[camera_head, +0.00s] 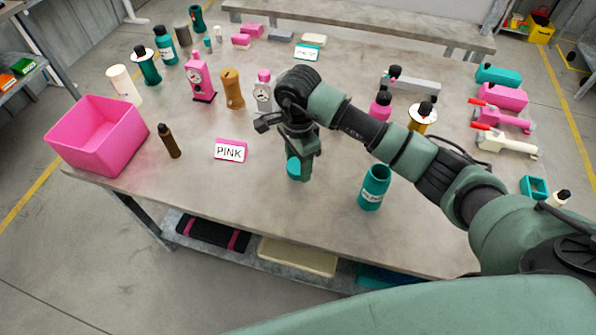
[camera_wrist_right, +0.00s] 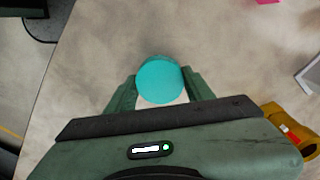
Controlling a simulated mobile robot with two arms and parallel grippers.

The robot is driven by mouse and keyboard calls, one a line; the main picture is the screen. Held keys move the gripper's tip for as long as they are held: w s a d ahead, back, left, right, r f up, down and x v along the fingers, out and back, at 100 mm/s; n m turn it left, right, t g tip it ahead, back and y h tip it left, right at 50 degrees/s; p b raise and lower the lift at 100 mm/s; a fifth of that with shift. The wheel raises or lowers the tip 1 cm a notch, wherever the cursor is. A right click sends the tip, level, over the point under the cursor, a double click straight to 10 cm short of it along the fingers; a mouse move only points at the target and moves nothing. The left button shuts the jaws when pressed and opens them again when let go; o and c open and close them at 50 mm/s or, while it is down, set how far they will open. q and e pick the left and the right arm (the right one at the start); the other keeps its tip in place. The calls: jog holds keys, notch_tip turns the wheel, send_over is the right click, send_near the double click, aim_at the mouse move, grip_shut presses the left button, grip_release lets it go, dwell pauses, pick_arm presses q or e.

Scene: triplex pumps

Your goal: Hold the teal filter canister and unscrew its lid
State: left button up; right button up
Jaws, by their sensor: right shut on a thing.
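The teal filter canister (camera_head: 374,188) stands upright on the table near its front edge, with its dark open top showing and no lid on it. A white label is on its side. My right gripper (camera_head: 297,172) is to the left of the canister, pointing down. It is shut on a round teal lid (camera_head: 293,168). In the right wrist view the lid (camera_wrist_right: 160,80) sits between the two fingers (camera_wrist_right: 160,88). How high the lid is above the table is hard to tell. My left gripper is not in view.
A pink bin (camera_head: 97,135) stands at the left edge. A PINK sign (camera_head: 230,150) and a brown bottle (camera_head: 170,141) are left of the gripper. Pink and white tools (camera_head: 502,120) lie at the right.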

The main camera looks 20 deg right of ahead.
aim_at(298, 182)
notch_tip(298, 182, down, 4)
jog(key=shift+f+p, duration=0.25)
jog(key=shift+p, duration=0.1)
jog(key=shift+f, duration=0.35)
jog(key=o, duration=1.5)
jog(key=shift+o, duration=0.2)
jog(key=shift+r, duration=0.15)
notch_tip(298, 182, up, 12)
jog(key=b, duration=0.3)
